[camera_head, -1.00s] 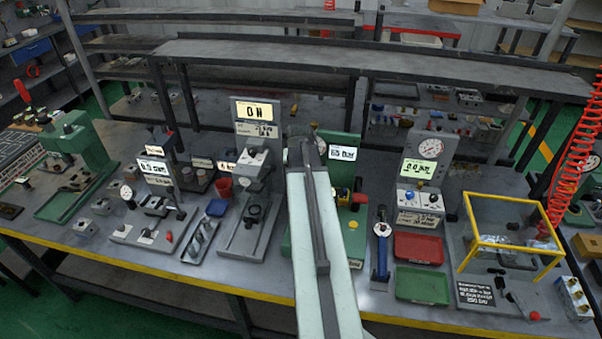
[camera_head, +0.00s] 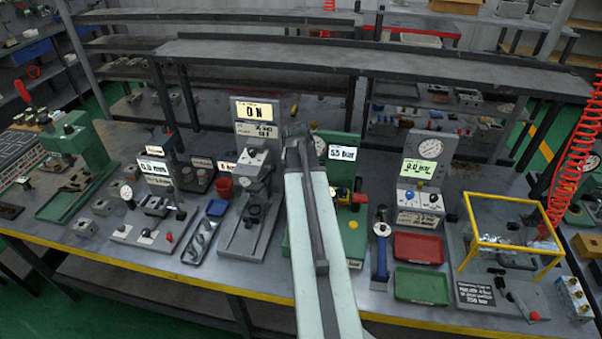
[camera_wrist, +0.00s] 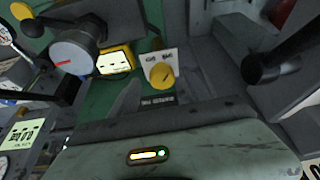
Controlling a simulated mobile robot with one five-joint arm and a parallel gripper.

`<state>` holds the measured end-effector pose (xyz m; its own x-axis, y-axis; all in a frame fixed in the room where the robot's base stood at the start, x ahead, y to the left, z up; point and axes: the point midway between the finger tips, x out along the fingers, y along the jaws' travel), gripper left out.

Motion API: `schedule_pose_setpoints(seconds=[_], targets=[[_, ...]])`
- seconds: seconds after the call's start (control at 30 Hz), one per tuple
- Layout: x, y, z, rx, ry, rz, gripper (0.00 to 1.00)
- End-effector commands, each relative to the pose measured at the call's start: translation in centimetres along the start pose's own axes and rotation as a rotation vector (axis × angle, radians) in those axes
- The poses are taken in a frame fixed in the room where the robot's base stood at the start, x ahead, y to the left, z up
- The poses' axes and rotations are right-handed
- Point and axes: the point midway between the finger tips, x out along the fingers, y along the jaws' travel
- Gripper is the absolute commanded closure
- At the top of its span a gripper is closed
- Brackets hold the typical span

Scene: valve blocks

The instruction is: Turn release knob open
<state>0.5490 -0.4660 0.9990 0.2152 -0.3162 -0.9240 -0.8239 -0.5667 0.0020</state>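In the wrist view a round yellow knob (camera_wrist: 162,75) sits on a pale labelled plate on a green station. It is probably the release knob, but its labels are too small to read. The grey-green housing of my gripper, with a small lit indicator, fills the bottom of that view, below and apart from the knob. In the head view my arm hides much of the green station (camera_head: 351,240). My gripper (camera_head: 296,132) is at the arm's far end there.
A grey press (camera_head: 253,215) stands left of my arm. Red (camera_head: 418,248) and green (camera_head: 421,286) trays lie to the right.

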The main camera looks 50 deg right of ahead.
Motion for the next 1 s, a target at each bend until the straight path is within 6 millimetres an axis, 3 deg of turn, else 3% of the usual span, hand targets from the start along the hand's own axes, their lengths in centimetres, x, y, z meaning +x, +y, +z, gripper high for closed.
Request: schedule_pose_setpoints(seconds=[0.27,0.7,1.0], targets=[[-0.6,-0.1,0.0,-0.001,0.000,-0.002,0.45],[-7.8,0.1,-0.1,-0.001,0.000,-0.001,0.45],[-7.8,0.1,0.1,0.000,0.000,-0.001,0.45]])
